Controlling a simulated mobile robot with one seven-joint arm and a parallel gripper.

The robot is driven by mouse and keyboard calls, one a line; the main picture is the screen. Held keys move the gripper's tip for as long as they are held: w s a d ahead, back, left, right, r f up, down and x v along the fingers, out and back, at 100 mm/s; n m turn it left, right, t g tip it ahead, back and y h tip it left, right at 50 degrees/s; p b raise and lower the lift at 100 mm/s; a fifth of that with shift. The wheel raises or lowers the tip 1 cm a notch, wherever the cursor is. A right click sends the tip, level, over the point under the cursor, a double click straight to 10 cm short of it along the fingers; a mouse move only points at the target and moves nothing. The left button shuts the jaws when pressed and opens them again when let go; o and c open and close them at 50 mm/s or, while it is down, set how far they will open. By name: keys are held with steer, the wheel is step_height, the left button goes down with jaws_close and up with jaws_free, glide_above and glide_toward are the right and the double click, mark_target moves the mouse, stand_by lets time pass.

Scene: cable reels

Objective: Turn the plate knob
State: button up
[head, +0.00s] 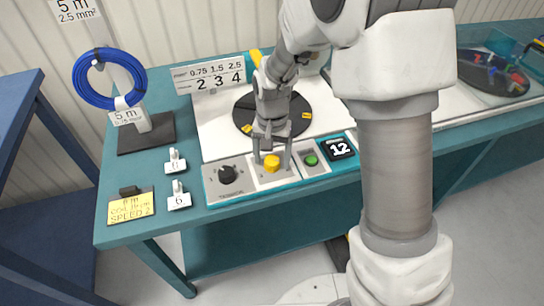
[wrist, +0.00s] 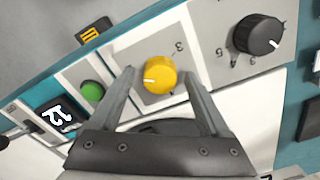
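A yellow knob (head: 271,161) with a white pointer mark sits on the front control panel, between a black knob (head: 228,174) and a green button (head: 311,160). In the wrist view the yellow knob (wrist: 160,74) has a digit 3 printed beside it; other digits around it are hidden or unclear. My gripper (head: 272,168) points down over the yellow knob. In the wrist view my gripper (wrist: 161,80) is open, one finger on each side of the knob, with visible gaps. A dark round plate (head: 300,114) lies behind the panel, partly hidden by my arm.
A display (head: 339,148) reads 12. A sign (head: 209,75) pairs 0.75, 1.5, 2.5 with 2, 3, 4. A blue cable coil (head: 82,90) hangs on a stand at the left.

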jaws_close()
steer(key=shift+n, duration=0.3)
steer(key=n+p, duration=0.1)
steer(key=n, duration=0.3)
steer(key=shift+r+n, duration=0.1)
steer(key=shift+n, duration=0.3)
steer(key=n+p, duration=0.1)
steer(key=n, duration=0.5)
steer(key=shift+p, duration=0.3)
steer(key=n+p, duration=0.2)
steer(key=n, duration=0.4)
steer(key=shift+r+n+p, duration=0.1)
steer(key=shift+n+p, duration=0.3)
steer(key=n+p, duration=0.2)
steer(key=n, duration=0.3)
steer(key=shift+n+p, duration=0.3)
steer(key=shift+p, duration=0.1)
